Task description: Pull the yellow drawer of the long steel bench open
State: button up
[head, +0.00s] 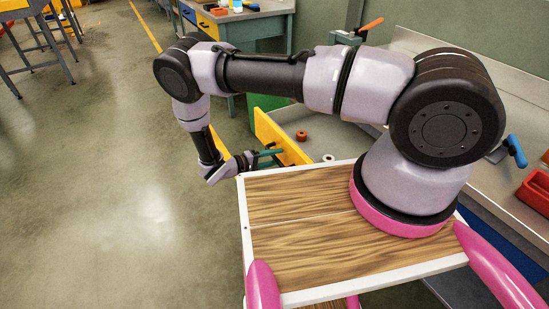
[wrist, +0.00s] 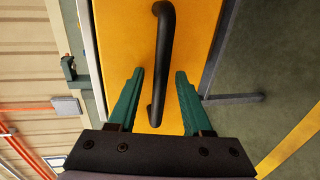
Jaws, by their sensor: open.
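The yellow drawer (head: 282,143) of the long steel bench stands out from the bench front in the head view, with its grey inside showing behind the front panel. Its yellow front (wrist: 205,35) fills the middle of the wrist view. The black bar handle (wrist: 165,45) runs up and down there. My gripper (wrist: 160,72) is open, with one green finger on each side of the handle's lower part and gaps on both sides. In the head view my gripper (head: 268,154) is at the front of the drawer.
An orange-brown ring (head: 301,135) and a white ring (head: 328,158) lie in the drawer. The steel bench (head: 485,182) runs along the right, with a blue-handled clamp (head: 516,150) and a red bin (head: 537,190). Open floor (head: 120,190) lies to the left.

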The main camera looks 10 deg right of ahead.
jog(key=v, duration=1.1)
jog(key=w+d+r+m+g+y, duration=0.1)
jog(key=d+r+m+g+y, duration=0.15)
jog(key=r, duration=0.95)
jog(key=w+d+r+m+g+y, duration=0.15)
jog(key=d+r+y, duration=0.25)
jog(key=r, duration=0.8)
jog(key=w+d+r+m+g+y, duration=0.1)
jog(key=d+r+m+g+y, duration=0.2)
jog(key=r, duration=0.9)
jog(key=s+d+r+t+y, duration=0.3)
jog(key=s+d+r, duration=0.3)
jog(key=s+r, duration=0.2)
jog(key=s+d+r+m+t+y, duration=0.1)
jog(key=s+d+r+t+y, duration=0.3)
jog(key=s+r, duration=0.5)
notch_tip(320, 180, up, 4)
jog(key=shift+d+f+t, duration=0.1)
jog(key=shift+d+t, duration=0.8)
jog(key=shift+d, duration=0.15)
